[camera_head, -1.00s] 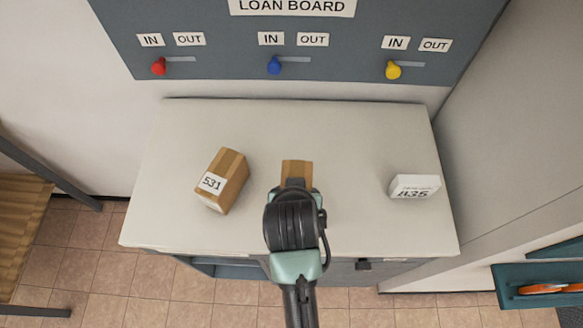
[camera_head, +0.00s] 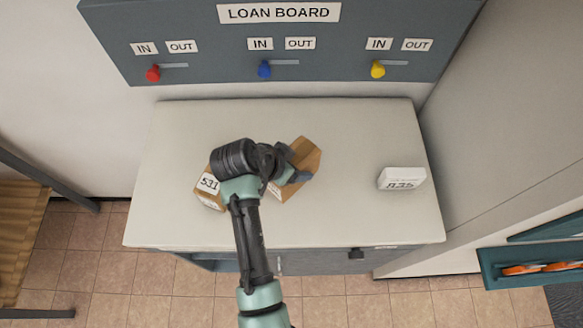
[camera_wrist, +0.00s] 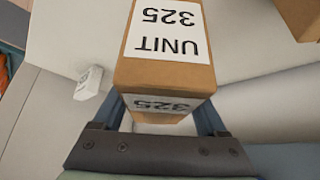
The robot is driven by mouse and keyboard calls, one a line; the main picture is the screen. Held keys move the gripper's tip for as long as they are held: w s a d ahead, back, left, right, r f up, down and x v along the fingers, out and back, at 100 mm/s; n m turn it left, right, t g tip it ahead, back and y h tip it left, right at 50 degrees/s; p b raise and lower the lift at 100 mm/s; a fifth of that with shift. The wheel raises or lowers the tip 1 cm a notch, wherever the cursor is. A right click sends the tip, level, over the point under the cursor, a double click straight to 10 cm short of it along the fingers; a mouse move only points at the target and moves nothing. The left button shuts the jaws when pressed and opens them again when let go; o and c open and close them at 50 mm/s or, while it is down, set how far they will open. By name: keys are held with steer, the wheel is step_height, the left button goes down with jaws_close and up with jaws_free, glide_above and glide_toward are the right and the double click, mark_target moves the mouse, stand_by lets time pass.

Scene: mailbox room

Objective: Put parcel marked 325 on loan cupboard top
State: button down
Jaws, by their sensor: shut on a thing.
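The brown parcel marked 325 (camera_wrist: 170,73) fills the middle of the wrist view, its "UNIT 325" label upside down there. My gripper (camera_wrist: 163,110) is shut on it, with a finger on either side. In the head view the parcel (camera_head: 303,160) is turned at an angle and partly hidden by my gripper (camera_head: 288,178). It is over the pale loan cupboard top (camera_head: 345,215), near the middle. I cannot tell whether it touches the surface.
A brown parcel marked 531 (camera_head: 208,184) stands to the left, partly hidden by my arm. A white parcel (camera_head: 402,178), its label reading like 835, stands at the right. The loan board (camera_head: 205,65) with coloured knobs is behind. The cupboard top is clear between 325 and the white parcel.

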steer(key=shift+f+p, duration=0.3)
steer(key=shift+f, duration=2.35)
steer(key=shift+f, duration=0.2)
jaws_free()
steer(key=shift+r, duration=0.1)
steer(key=b+v, duration=0.1)
steer(key=v, duration=1.1)
steer(key=shift+s+a, duration=0.1)
